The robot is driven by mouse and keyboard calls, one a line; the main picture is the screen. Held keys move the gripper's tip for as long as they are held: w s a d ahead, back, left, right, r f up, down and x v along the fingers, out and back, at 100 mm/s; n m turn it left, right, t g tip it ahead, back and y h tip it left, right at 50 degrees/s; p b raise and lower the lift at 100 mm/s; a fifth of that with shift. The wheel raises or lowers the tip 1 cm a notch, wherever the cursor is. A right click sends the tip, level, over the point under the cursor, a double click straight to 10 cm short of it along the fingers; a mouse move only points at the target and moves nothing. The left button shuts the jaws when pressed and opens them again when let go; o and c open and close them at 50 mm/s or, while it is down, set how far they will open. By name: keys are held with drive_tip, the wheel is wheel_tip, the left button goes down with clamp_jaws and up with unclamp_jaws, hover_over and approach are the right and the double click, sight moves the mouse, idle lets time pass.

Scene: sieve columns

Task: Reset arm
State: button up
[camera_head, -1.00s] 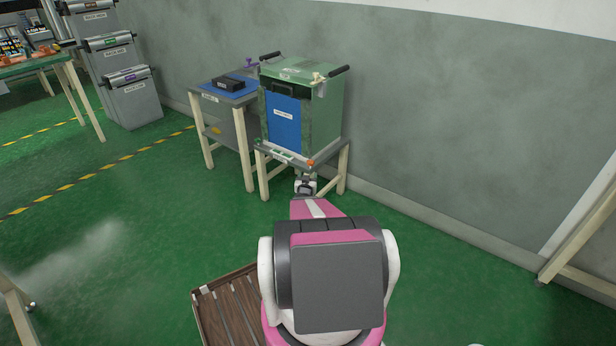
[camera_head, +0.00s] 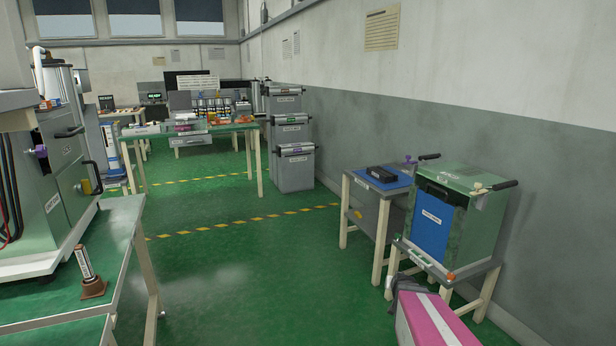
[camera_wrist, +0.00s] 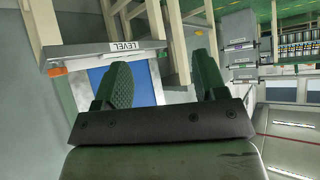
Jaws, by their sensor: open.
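My gripper (camera_wrist: 160,85) shows in the wrist view with its two green fingers apart and nothing between them. Beyond the fingers are the green box's blue panel and the edge of its small table, with a label reading LEVEL. In the head view my pink and white arm link (camera_head: 435,322) shows at the lower right, in front of the small table. The gripper's fingers are not visible in the head view.
The green box (camera_head: 460,210) stands on a small table (camera_head: 440,268) by the right wall. A side table (camera_head: 375,190) with a black item (camera_head: 382,174) is beside it. A green-topped table (camera_head: 105,260) stands at left. Floor between is clear.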

drive_tip(key=s+a+r+n+g+y, duration=0.1)
drive_tip(key=s+a+r+g, duration=0.3)
drive_tip(key=s+a, duration=0.4)
drive_tip(key=s+a+r+n+g+y, duration=0.1)
drive_tip(key=s+a+r+g, duration=0.3)
drive_tip(key=s+a, duration=0.5)
drive_tip(key=shift+s+r+n+g, duration=0.25)
drive_tip(key=shift+r+n+g, duration=0.2)
drive_tip(key=shift+g, duration=0.45)
drive_tip(key=shift+f, duration=0.1)
